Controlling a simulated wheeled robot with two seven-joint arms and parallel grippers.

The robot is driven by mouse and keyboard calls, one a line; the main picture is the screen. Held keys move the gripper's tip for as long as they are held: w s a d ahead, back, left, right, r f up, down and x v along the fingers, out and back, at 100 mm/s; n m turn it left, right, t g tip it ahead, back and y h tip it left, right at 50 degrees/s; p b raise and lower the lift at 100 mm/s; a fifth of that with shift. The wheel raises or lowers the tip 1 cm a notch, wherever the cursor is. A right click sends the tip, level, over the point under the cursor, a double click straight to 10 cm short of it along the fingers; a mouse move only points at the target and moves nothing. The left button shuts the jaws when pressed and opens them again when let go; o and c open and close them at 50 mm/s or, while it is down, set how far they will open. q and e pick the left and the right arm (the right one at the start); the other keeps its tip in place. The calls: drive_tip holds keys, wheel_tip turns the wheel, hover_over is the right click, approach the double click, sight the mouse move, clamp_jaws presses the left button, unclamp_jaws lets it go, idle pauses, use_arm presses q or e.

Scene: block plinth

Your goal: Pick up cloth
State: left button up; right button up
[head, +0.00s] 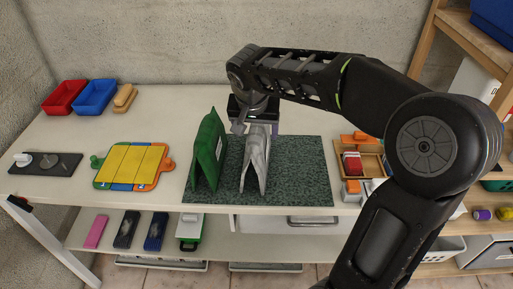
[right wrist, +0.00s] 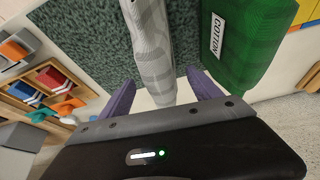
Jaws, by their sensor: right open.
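A grey-white cloth (head: 256,158) stands like a narrow tent on the dark green speckled mat (head: 303,170). In the right wrist view the grey cloth (right wrist: 150,45) reaches between the purple fingers. A green folded cloth (head: 209,150) stands just left of it, and in the right wrist view the green cloth (right wrist: 245,40) carries a "COTTON" label. My right gripper (head: 257,128) is open at the far end of the grey cloth, with one finger on each side. In the right wrist view my right gripper (right wrist: 163,88) holds nothing firmly. My left gripper is out of view.
A yellow board with coloured edges (head: 130,165) and a dark tray (head: 45,163) lie left. Red (head: 65,96) and blue bins (head: 95,96) stand at the back left. A wooden organiser (head: 372,160) is right of the mat. The table's back middle is clear.

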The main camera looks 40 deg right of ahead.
drive_tip(key=x, duration=0.4)
drive_tip(key=shift+f+p, duration=0.2)
drive_tip(key=shift+p, duration=0.15)
drive_tip(key=c, duration=1.5)
